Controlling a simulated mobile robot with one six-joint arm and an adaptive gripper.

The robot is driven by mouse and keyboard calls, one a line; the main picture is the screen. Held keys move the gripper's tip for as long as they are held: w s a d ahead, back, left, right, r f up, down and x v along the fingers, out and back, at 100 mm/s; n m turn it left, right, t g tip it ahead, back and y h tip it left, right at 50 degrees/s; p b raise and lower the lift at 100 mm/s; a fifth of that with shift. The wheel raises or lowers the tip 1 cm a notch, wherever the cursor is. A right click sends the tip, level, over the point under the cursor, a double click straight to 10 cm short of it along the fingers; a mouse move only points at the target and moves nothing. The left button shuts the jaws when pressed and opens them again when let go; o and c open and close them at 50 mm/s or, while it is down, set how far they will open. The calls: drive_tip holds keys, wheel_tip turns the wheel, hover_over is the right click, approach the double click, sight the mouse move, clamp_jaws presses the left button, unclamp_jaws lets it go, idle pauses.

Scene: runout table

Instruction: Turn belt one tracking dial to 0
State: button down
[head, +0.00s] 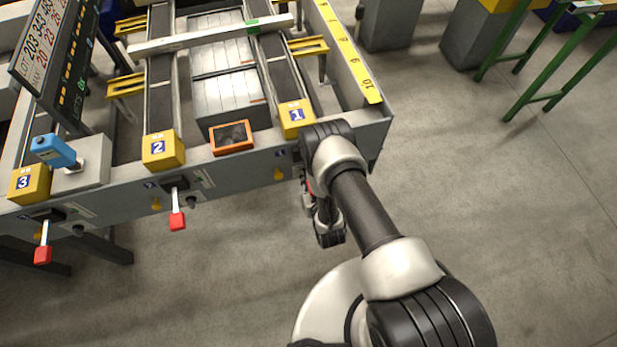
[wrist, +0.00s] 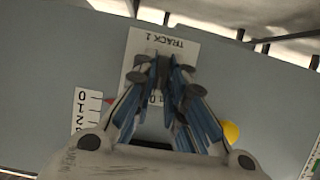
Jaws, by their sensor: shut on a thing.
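My gripper (wrist: 165,78) is in front of the grey front panel in the wrist view. Its fingers are closed in over the lower part of the white TRACK 1 plate (wrist: 180,46), which appears upside down. They are shut on the tracking dial, which they hide almost completely, so its setting cannot be read. In the head view, my arm hides the gripper and the dial below the yellow belt 1 block (head: 296,116).
A white number scale (wrist: 86,110) and a yellow knob (wrist: 231,131) flank the fingers. In the head view, the red-tipped lever (head: 177,219) under belt 2 sticks out from the panel. The floor (head: 500,210) at right is clear.

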drive_tip(key=shift+w+a+r, duration=0.1)
drive_tip(key=shift+w+r, duration=0.05)
drive_tip(key=shift+w, duration=0.1)
drive_tip(key=c, duration=1.6)
unclamp_jaws()
drive_tip(key=v, duration=0.7)
drive_tip(key=shift+s, duration=0.25)
